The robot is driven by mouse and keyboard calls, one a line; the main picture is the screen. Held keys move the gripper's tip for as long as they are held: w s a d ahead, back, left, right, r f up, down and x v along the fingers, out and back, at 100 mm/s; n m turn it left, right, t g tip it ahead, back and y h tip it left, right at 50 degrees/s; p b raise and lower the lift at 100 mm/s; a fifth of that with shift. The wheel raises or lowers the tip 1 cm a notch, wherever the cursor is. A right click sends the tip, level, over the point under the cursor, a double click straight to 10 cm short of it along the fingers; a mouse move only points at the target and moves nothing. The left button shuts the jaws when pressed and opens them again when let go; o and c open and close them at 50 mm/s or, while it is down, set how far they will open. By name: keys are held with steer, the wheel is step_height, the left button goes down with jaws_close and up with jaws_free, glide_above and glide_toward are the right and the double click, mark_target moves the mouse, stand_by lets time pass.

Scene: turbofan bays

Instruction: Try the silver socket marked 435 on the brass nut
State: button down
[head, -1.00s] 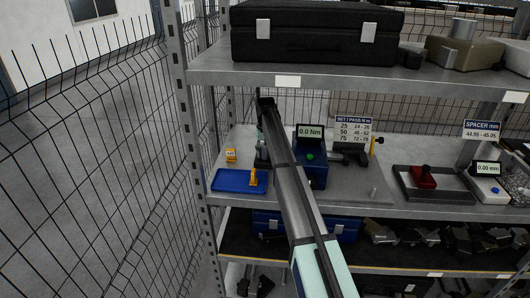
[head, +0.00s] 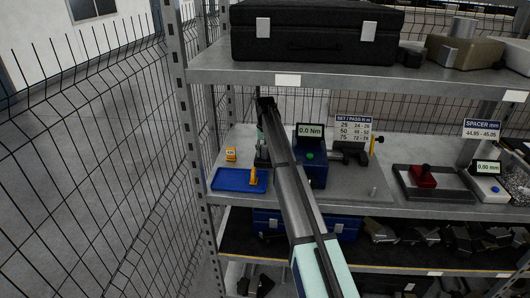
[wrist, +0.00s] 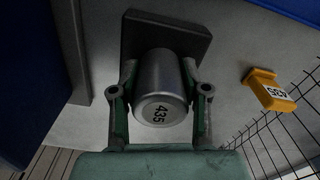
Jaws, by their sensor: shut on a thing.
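The silver socket marked 435 (wrist: 162,92) sits between the two fingers of my gripper (wrist: 160,105) in the wrist view, its numbered end toward the camera. The gripper is shut on it. A dark grey plate (wrist: 185,35) lies just beyond the socket; I cannot tell whether the socket touches it. In the head view my gripper (head: 262,157) is small and partly hidden behind my arm, above the shelf beside the blue tray. The brass nut is not visible in either view.
A yellow 435 marker (wrist: 270,90) stands near the socket; it also shows in the head view (head: 231,154). A blue tray (head: 226,181) holds another yellow piece (head: 253,176). A blue tester reading 0.0 Nm (head: 311,168) stands right of my arm. Wire fencing is at left.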

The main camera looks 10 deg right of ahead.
steer(key=shift+r, duration=0.15)
steer(key=shift+r+p, duration=1.3)
steer(key=shift+r, duration=1.55)
